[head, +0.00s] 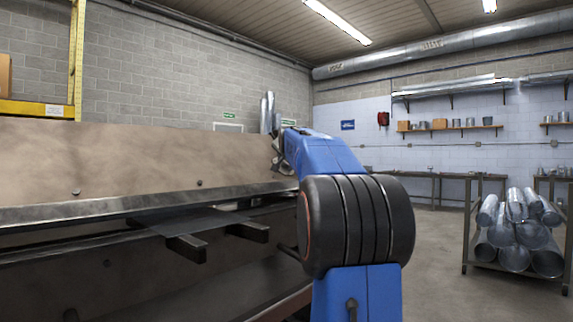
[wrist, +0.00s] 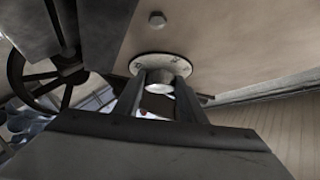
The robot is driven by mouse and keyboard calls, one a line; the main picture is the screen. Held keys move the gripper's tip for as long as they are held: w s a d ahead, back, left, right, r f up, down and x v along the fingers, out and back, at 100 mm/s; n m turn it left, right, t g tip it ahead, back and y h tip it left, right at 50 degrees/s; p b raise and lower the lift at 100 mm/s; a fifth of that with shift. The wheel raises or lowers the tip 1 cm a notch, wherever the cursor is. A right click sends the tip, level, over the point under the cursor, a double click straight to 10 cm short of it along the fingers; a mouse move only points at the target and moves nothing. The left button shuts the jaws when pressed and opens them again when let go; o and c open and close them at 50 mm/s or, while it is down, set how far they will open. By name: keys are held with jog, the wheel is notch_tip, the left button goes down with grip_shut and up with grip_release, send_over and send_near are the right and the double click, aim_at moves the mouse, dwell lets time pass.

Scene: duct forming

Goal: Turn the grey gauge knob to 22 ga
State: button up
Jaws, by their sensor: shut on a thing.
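The grey gauge knob (wrist: 161,79) shows in the wrist view, in front of a round pale dial plate (wrist: 160,60) with small dark marks on its face. The marks are too small to read, so the knob's setting cannot be told. My gripper (wrist: 160,92) has its two dark fingers on either side of the knob, shut on it. The fingers hide part of the knob and the lower dial. In the head view my blue arm reaches to the right end of the brown machine (head: 120,155); the knob and fingers are hidden there.
A spoked handwheel (wrist: 45,75) is left of the dial in the wrist view. A bolt head (wrist: 157,19) sits above the dial. Two dark support arms (head: 187,248) stick out from the machine's front. A rack of metal ducts (head: 515,232) stands right, with open floor between.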

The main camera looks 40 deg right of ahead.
jog(key=shift+w+f+m+g, duration=0.1)
jog(key=shift+w+m+g, duration=0.05)
jog(key=shift+m+g, duration=0.75)
jog(key=shift+w+m+g, duration=0.1)
jog(key=shift+m+g, duration=0.6)
jog(key=shift+m, duration=0.4)
jog(key=shift+m+g, duration=0.3)
jog(key=shift+f, duration=0.1)
jog(key=o, duration=1)
jog(key=shift+r, duration=0.25)
jog(key=shift+s+a+r, duration=0.3)
jog(key=shift+a+r, duration=0.05)
jog(key=shift+a, duration=0.1)
jog(key=shift+f+v, duration=0.15)
jog(key=shift+v, duration=3.9)
jog(key=shift+f+v, duration=0.15)
jog(key=shift+v, duration=3.9)
